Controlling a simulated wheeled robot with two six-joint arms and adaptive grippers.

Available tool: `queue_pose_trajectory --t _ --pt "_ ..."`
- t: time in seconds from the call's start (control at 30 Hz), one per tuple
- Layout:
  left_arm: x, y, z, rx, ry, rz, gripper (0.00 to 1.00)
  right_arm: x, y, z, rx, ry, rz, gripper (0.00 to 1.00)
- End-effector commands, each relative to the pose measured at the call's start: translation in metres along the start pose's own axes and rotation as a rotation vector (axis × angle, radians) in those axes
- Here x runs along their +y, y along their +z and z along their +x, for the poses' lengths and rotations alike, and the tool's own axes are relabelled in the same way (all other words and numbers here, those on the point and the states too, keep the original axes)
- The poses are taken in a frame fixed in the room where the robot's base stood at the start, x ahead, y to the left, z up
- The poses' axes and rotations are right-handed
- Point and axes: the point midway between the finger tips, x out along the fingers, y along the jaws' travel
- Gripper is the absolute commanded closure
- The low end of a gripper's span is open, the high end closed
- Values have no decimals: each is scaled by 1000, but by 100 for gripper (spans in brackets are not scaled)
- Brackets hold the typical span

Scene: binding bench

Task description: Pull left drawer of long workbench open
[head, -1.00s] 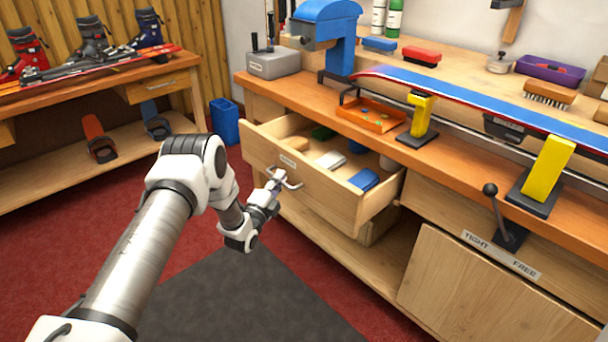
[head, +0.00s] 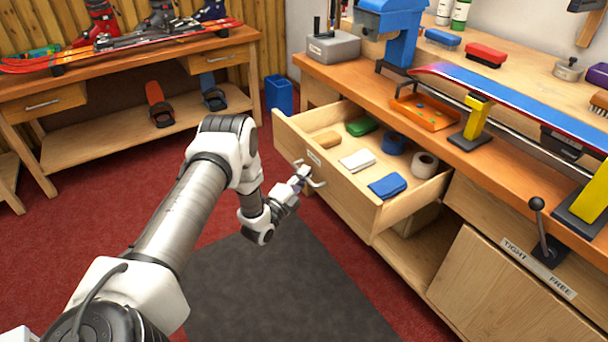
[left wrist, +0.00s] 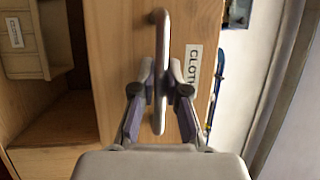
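The left drawer (head: 345,201) of the long workbench (head: 324,72) stands well open, its inside in plain view. Its metal handle (left wrist: 160,35) runs up the middle of the left wrist view, beside a label (left wrist: 192,66) that is partly cut off. My left gripper (left wrist: 161,82) has a finger on each side of the handle bar and is closed on it. In the head view the left gripper (head: 304,178) is at the handle on the drawer front. My right gripper is in neither view.
The drawer holds a blue cloth (head: 388,185), a white cloth (head: 357,161), a tape roll (head: 425,164) and other items. A lever (head: 541,232) is at the bench's right. A blue bin (head: 279,95) stands behind. Floor before the drawer is clear around a grey mat (head: 270,290).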

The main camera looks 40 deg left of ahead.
Motion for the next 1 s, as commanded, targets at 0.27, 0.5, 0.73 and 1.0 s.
queue_pose_trajectory --t 0.27,0.5,0.73,1.0 --pt "0 0 0 0 0 0 63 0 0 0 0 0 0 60" --pt "1 1 -17 -1 3 0 63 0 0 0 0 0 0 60" --pt "1 1 -75 -4 4 -2 63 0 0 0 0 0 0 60" --pt "1 0 -118 -1 2 -1 63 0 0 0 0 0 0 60"
